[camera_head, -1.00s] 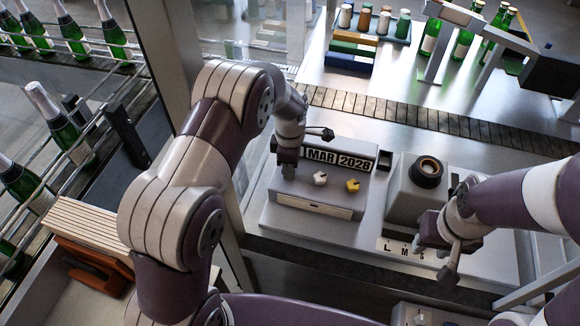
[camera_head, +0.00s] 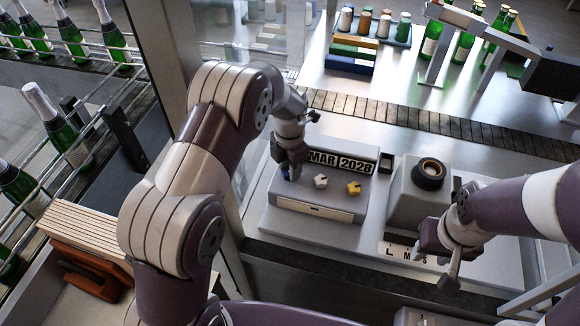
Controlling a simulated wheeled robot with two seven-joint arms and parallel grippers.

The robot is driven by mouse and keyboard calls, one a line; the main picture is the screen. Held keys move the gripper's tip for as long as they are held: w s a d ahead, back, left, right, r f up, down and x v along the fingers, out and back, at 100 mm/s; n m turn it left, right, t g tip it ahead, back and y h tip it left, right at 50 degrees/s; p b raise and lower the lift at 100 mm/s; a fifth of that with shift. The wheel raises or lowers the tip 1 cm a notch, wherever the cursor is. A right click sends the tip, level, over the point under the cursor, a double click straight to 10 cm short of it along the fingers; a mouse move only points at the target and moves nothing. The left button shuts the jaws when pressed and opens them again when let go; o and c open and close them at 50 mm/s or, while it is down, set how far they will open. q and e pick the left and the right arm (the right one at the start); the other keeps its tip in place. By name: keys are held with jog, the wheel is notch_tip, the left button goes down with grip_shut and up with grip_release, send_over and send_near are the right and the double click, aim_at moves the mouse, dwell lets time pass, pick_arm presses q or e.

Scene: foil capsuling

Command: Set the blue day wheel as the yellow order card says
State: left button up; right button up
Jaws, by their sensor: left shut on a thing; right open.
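The date stamp box (camera_head: 315,215) stands mid-view, its display (camera_head: 341,162) reading MAR and a year like 2028; the day part at left is hidden by my gripper. The white wheel (camera_head: 320,182) and yellow wheel (camera_head: 354,188) sit on its face. A bit of the blue day wheel (camera_head: 286,174) shows between my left gripper's fingers (camera_head: 290,170), which are shut on it at the left of the row. My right gripper (camera_head: 447,262) is open and empty over the front of the plate, near the letters L, M, S. I see no yellow order card.
A grey unit with a dark round top (camera_head: 429,173) stands between the stamp box and my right arm. A slatted conveyor (camera_head: 430,118) runs behind. A rack of coloured spools (camera_head: 372,28) and green bottles (camera_head: 463,44) stand farther back.

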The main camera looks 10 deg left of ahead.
pick_arm(q)
jog(key=shift+n, duration=0.4)
jog(key=o, duration=1)
jog(key=shift+o, duration=0.2)
jog(key=shift+r, duration=0.2)
notch_tip(320, 180, up, 6)
jog(key=shift+w+r+b, duration=0.1)
jog(key=shift+b, duration=0.85)
notch_tip(320, 180, up, 6)
jog(key=p, duration=0.4)
